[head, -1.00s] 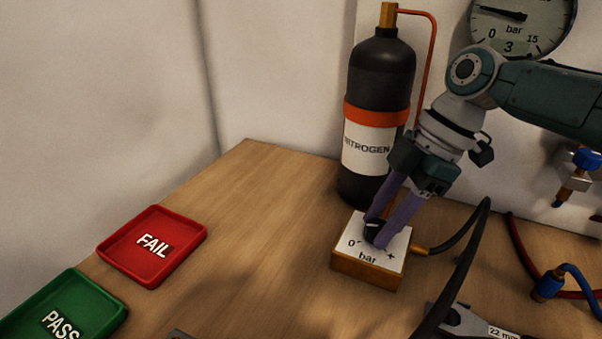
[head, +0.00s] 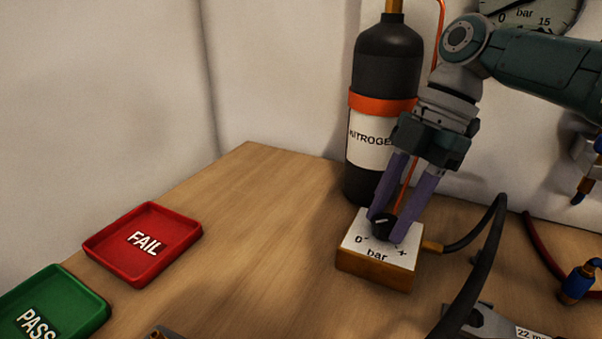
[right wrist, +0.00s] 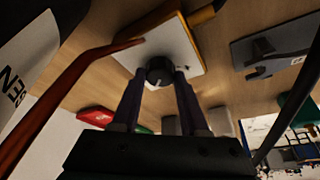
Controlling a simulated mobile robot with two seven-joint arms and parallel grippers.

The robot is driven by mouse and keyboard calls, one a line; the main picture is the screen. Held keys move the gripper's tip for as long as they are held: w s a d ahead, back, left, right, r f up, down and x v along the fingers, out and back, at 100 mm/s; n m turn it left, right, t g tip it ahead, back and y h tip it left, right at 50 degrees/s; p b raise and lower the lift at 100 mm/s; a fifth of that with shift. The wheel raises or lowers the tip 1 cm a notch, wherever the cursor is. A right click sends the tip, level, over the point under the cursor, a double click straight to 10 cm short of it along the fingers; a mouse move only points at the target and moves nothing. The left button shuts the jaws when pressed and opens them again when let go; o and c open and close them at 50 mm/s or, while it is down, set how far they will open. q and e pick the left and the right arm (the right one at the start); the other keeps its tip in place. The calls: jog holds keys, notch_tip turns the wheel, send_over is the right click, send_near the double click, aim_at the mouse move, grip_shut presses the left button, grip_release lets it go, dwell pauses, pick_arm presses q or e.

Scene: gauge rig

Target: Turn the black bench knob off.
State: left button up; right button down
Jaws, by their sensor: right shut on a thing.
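The black bench knob (head: 382,222) sits on the white top of a small wooden box (head: 376,263) marked "0", "+" and "bar". A light pointer mark shows on the knob, but its exact setting is hard to read. My right gripper (head: 388,226) comes down from above and is shut on the knob, one purple finger on each side. In the right wrist view the knob (right wrist: 158,70) sits between the two fingertips, against the white plate. The fingers hide part of the dial's scale. My left gripper is not in view.
A nitrogen bottle (head: 383,100) stands right behind the box. A black hose (head: 473,265) runs from the box's right side. Red FAIL (head: 140,255) and green PASS (head: 45,305) trays lie at the left. The wood between trays and box is clear.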

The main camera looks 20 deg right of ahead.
jog(key=shift+c, duration=2.1)
grip_release()
jog(key=v, duration=1)
